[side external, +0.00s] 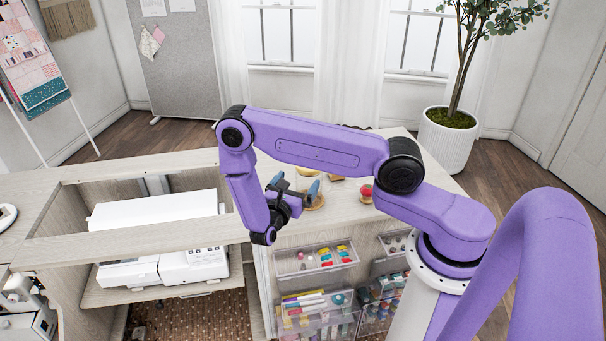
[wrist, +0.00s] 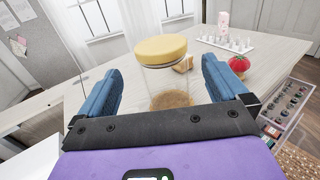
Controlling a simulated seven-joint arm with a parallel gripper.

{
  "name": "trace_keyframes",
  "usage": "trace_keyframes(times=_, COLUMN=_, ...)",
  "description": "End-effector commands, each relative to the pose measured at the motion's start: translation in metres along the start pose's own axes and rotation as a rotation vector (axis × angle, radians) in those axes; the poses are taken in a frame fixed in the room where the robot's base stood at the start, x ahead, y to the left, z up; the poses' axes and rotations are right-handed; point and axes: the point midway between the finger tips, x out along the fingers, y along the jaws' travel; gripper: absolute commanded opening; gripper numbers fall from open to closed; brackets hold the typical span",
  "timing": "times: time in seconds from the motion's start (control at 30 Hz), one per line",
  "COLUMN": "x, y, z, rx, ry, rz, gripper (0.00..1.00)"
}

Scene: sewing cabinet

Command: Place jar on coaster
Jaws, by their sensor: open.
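A clear jar with a yellow lid (wrist: 161,50) stands upright in the wrist view, ahead of and between my fingers. Its lid also shows just under my arm link in the side external view (side external: 308,171). A round brown coaster (wrist: 172,99) shows at the foot of the jar, partly through the glass, and also beside my fingers in the side view (side external: 317,202). The jar appears to be on or right over the coaster; its bottom edge is hard to make out. My gripper (wrist: 163,88) is open, its blue fingers on either side of the jar, with no clear contact.
A red tomato-shaped pincushion (wrist: 239,64) sits to the right on the cabinet top. A small wooden block (wrist: 183,64) lies behind the jar. A white rack of spools (wrist: 226,43) is farther back. Clear drawers (side external: 317,259) hang on the cabinet front. A white sewing machine (side external: 160,208) is at left.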

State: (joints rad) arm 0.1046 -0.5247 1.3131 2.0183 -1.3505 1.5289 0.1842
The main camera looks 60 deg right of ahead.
Motion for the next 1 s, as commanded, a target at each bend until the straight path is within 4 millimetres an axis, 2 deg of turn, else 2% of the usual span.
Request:
trace_keyframes(times=0.1, x=-0.013, y=0.001, z=0.000, rx=0.000, ry=0.000, rz=0.002, gripper=1.00)
trace_keyframes(times=0.27, x=-0.021, y=0.001, z=0.004, rx=0.015, ry=0.009, rz=-0.008, gripper=1.00)
trace_keyframes(times=0.47, x=-0.035, y=-0.004, z=0.036, rx=0.122, ry=0.099, rz=-0.081, gripper=1.00)
trace_keyframes(times=0.6, x=-0.052, y=-0.018, z=0.062, rx=0.226, ry=0.220, rz=-0.156, gripper=1.00)
trace_keyframes(times=0.77, x=-0.073, y=-0.040, z=0.086, rx=0.330, ry=0.389, rz=-0.230, gripper=1.00)
trace_keyframes(times=1.0, x=-0.110, y=-0.084, z=0.113, rx=0.456, ry=0.689, rz=-0.325, gripper=1.00)
